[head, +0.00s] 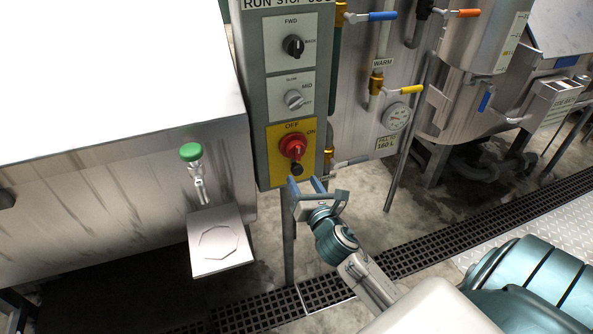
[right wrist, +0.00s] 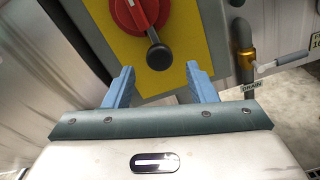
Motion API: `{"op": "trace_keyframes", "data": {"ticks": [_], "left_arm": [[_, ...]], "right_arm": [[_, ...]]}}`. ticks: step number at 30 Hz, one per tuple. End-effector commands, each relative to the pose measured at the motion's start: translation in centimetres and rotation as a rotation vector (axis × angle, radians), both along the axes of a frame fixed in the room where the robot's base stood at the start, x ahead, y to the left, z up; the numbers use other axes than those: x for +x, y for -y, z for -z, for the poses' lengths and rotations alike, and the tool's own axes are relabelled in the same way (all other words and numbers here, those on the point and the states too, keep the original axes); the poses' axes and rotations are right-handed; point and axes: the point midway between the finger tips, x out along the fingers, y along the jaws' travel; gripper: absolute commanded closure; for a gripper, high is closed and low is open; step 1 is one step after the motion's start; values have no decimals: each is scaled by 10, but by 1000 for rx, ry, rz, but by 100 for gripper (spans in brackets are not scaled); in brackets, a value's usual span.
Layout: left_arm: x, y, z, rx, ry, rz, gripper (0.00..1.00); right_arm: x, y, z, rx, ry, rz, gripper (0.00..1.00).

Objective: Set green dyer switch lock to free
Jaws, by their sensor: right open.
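A grey control box (head: 252,95) stands upright in the head view. Its lowest panel is a yellow plate (head: 275,172) marked OFF and ON, with a red rotary switch (head: 292,146). A small black knob (head: 296,169) hangs at the switch's lower end. In the right wrist view the red switch (right wrist: 135,12) and black knob (right wrist: 158,56) show large, beyond the fingers. My right gripper (head: 308,184) is open and empty, just below the knob; in the wrist view its blue fingers (right wrist: 160,85) stand either side below the knob, apart from it. My left gripper is out of view.
Above are a black FWD/BACK knob (head: 293,46) and a grey SLOW/MID knob (head: 294,99). A steel tank with a green-knobbed tap (head: 191,152) stands left. Pipes with a blue-handled valve (head: 382,16), yellow-handled valve (head: 404,90) and gauge (head: 397,117) stand right. A floor grate (head: 440,244) runs below.

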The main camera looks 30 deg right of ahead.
Motion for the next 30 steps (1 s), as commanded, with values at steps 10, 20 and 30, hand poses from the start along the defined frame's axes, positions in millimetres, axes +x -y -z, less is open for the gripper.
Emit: {"op": "trace_keyframes", "data": {"ticks": [10,20,30], "left_arm": [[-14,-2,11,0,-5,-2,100],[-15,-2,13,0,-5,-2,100],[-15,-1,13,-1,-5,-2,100]], "right_arm": [[50,12,0,1,1,-1,49],[56,13,1,1,-1,-2,49],[56,13,1,1,0,-1,100]]}}
